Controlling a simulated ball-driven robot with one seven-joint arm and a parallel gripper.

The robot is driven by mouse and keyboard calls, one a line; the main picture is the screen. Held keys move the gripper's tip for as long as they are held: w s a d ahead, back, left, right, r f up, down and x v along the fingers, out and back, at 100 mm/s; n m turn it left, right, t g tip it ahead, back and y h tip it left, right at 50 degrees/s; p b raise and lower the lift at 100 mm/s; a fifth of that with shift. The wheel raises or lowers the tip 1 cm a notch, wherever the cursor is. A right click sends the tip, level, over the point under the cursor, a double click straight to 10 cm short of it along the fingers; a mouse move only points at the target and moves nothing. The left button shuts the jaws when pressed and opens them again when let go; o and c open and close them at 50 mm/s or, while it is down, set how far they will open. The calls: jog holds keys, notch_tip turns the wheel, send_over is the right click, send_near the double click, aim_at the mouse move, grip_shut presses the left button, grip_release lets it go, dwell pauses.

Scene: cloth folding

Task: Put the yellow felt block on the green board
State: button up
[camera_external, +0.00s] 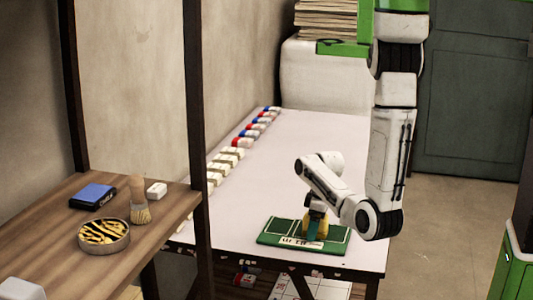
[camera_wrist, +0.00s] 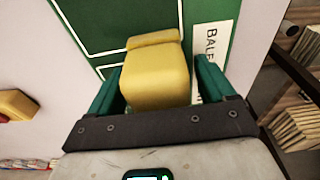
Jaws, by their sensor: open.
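The yellow felt block (camera_wrist: 155,75) lies between the two green fingers of my gripper (camera_wrist: 158,68) in the wrist view. The fingers are open, one on each side of it; a small gap shows at the right, and contact at the left is hard to tell. The green board (camera_wrist: 105,22) with white lines is behind and under the block. In the external view the board (camera_external: 272,236) lies on the near end of the white table. My gripper (camera_external: 314,236) is low over its middle, and the yellow block (camera_external: 322,228) shows there, partly hidden by the gripper.
A row of small white, red and blue pieces (camera_external: 240,142) runs along the table's left edge. Another yellow block (camera_wrist: 15,103) shows at the left of the wrist view. A wooden shelf (camera_external: 165,215) with a brush, a round tin and a blue box stands at the left. The table's middle is clear.

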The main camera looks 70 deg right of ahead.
jog(key=r, duration=0.4)
jog(key=s+r, duration=0.1)
jog(key=r, duration=0.6)
jog(key=shift+s+r+p, duration=0.3)
jog(key=shift+r, duration=0.1)
jog(key=shift+w+a+r, duration=0.1)
jog(key=shift+a, duration=0.15)
jog(key=w+a+f, duration=0.1)
jog(key=a+f, duration=0.1)
jog(key=a, duration=1.3)
jog(key=shift+a+f+m+g, duration=0.2)
jog(key=shift+a+m+g, duration=0.1)
jog(key=shift+a+g, duration=0.1)
jog(key=shift+w, duration=0.1)
